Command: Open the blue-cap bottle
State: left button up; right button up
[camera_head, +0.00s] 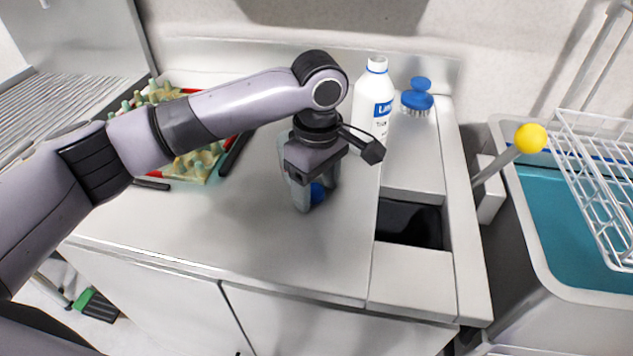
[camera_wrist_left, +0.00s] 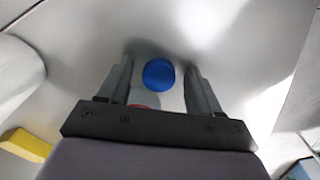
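A round blue cap (camera_head: 317,193) shows low between the fingers of my left gripper (camera_head: 309,198), just above or at the steel counter. In the left wrist view the blue cap (camera_wrist_left: 159,73) lies between the two fingertips (camera_wrist_left: 160,78), with a visible gap on each side. The left gripper is open and points down. The bottle body under the cap is mostly hidden by the gripper; a pale form with a reddish edge (camera_wrist_left: 144,106) shows beside it. A white bottle (camera_head: 372,98) with a blue label stands upright behind, to the right. My right gripper is not in view.
A blue-handled brush (camera_head: 418,97) stands right of the white bottle. A dark recess (camera_head: 410,223) and a sink (camera_head: 566,230) with a wire rack (camera_head: 606,180) are right. The front counter is clear.

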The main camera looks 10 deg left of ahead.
aim_at(318, 193)
pick_arm(q)
notch_tip(318, 193, up, 12)
dwell(0.7)
